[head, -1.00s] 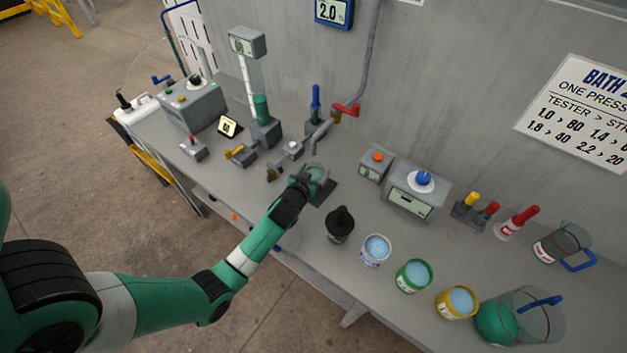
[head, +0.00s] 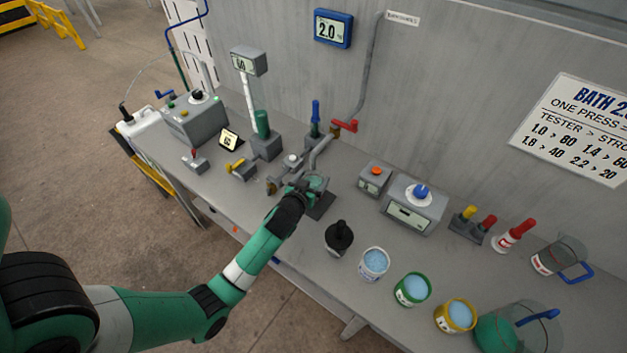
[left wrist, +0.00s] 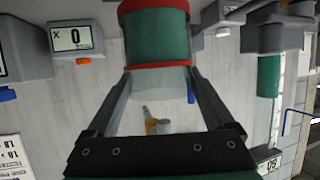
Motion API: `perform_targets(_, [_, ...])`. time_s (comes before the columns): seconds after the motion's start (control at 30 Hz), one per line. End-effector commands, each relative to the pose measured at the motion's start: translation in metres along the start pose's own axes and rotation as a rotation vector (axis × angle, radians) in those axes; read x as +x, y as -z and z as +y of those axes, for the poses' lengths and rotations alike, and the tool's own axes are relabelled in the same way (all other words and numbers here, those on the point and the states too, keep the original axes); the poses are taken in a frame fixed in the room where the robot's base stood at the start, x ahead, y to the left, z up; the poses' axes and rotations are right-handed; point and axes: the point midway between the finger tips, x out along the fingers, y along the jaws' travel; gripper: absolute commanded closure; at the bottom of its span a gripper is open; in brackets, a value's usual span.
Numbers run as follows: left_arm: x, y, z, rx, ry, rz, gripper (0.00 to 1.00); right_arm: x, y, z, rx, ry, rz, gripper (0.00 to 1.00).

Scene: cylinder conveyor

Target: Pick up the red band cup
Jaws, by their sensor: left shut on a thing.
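The red band cup (left wrist: 158,42) shows large at the top of the left wrist view, with a red band, teal contents and a clear part. In the head view the cup (head: 315,183) is small and partly hidden by my gripper, above or beside a dark pad (head: 322,206). My left gripper (head: 306,189) is at the cup. In the left wrist view the gripper (left wrist: 160,78) has one finger on each side of the cup and is shut on it. I cannot tell whether the cup touches the surface below. My right gripper is not in view.
A pipe with a red handle (head: 344,125) is close behind the gripper.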

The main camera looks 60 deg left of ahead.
Motion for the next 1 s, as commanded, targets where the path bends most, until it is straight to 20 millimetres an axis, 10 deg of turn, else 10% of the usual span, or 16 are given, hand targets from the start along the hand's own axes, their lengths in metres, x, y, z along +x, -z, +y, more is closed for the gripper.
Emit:
perform_targets(0.5, [-0.132,-0.059,0.001,0.005,-0.005,-0.006,1.0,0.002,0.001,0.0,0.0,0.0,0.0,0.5])
perform_targets(1.0, [-0.159,-0.068,0.0,0.0,0.0,-0.003,1.0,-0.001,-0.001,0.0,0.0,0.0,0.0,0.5])
